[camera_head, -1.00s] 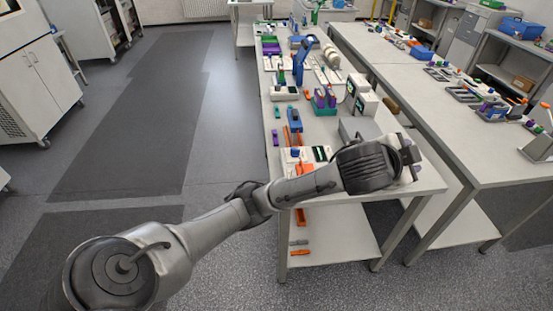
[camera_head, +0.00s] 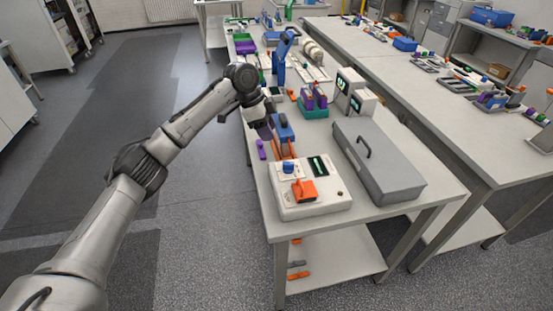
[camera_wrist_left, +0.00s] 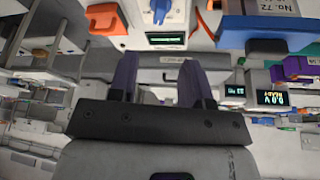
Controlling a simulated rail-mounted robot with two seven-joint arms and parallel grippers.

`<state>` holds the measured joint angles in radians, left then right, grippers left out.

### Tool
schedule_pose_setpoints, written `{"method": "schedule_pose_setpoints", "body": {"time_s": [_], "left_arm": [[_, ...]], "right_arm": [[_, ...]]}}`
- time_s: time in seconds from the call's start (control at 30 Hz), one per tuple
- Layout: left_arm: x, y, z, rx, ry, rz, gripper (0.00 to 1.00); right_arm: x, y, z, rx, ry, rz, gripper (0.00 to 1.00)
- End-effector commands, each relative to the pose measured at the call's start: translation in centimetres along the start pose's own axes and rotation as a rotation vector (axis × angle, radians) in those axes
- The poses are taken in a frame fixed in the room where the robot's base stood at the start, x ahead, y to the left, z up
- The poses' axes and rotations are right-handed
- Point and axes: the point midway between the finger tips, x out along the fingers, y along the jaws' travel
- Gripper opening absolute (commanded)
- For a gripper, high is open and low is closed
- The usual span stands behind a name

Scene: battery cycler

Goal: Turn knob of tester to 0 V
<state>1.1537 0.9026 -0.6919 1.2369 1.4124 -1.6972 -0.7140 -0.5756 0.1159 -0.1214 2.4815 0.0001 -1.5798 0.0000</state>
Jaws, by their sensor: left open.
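The tester (camera_head: 325,205) is a white box at the near end of the table, with a blue knob (camera_head: 289,168), a dark green display (camera_head: 318,166) and an orange block (camera_head: 304,190) on top. My left gripper (camera_head: 264,132) is beyond the tester, near its far left side, apart from it and empty. In the left wrist view its two dark purple fingers (camera_wrist_left: 158,78) stand apart. That view also shows the blue knob (camera_wrist_left: 158,9), the display (camera_wrist_left: 166,39) and the orange block (camera_wrist_left: 106,17) at the top. The knob's setting is too small to read. My right gripper is not in view.
A grey toolbox (camera_head: 378,165) with a handle stands right of the tester. A blue and orange tool (camera_head: 284,135) lies just behind the tester, close to my gripper. A teal holder with purple items (camera_head: 313,103) stands further back. Floor left of the table is clear.

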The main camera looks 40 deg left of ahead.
Motion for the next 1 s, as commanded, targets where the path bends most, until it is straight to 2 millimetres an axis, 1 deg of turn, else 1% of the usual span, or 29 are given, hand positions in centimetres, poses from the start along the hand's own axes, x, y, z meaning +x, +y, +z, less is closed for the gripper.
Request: {"method": "schedule_pose_setpoints", "body": {"time_s": [0.13, 0.23, 0.5, 0.7, 0.8, 1.0], "left_arm": [[0.8, 0.0, 0.0, 0.041, -0.001, -0.001, 0.45], [2.1, 0.0, 0.1, 0.045, -0.002, 0.0, 0.45], [7.2, 0.0, 0.1, 0.043, -0.002, -0.001, 0.45], [10.5, 0.0, 0.1, 0.042, -0.002, -0.002, 0.45], [11.8, 0.0, 0.1, 0.042, -0.002, -0.002, 0.45], [13.3, -0.1, 0.1, 0.042, -0.001, -0.004, 0.45]], "right_arm": [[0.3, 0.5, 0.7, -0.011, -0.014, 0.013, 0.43], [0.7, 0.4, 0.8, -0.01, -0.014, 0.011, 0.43], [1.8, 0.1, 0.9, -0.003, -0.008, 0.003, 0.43], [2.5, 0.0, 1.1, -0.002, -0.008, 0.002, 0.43], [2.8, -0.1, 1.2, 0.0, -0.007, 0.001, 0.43], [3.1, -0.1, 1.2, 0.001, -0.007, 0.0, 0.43]]}}
